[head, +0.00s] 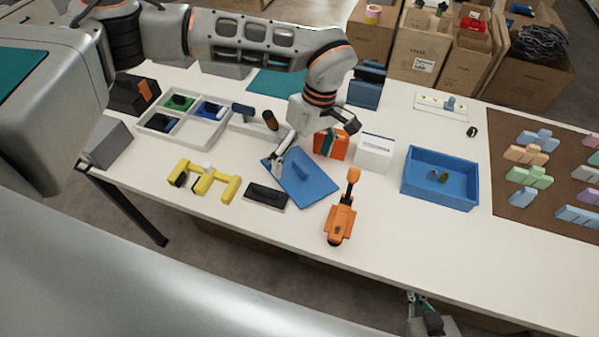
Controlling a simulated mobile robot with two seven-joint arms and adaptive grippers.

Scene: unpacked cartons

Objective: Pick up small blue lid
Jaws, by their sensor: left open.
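The small blue lid (312,187) looks to be the flat blue plate with a raised bar handle, lying on the white table near the front middle. My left gripper (316,140) is open, with its fingers spread above the far side of the lid. One finger shows near the lid's far left edge; I cannot tell whether it touches. The handle stands clear, with nothing gripped. Part of my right gripper (425,318) shows at the bottom edge, below the table front; its jaw state is unclear.
A black block (266,196) lies left of the lid, and an orange tool (341,220) right of it. An orange box (331,143) and a white box (374,152) stand behind. A yellow part (204,182) and an open blue bin (440,198) are farther aside.

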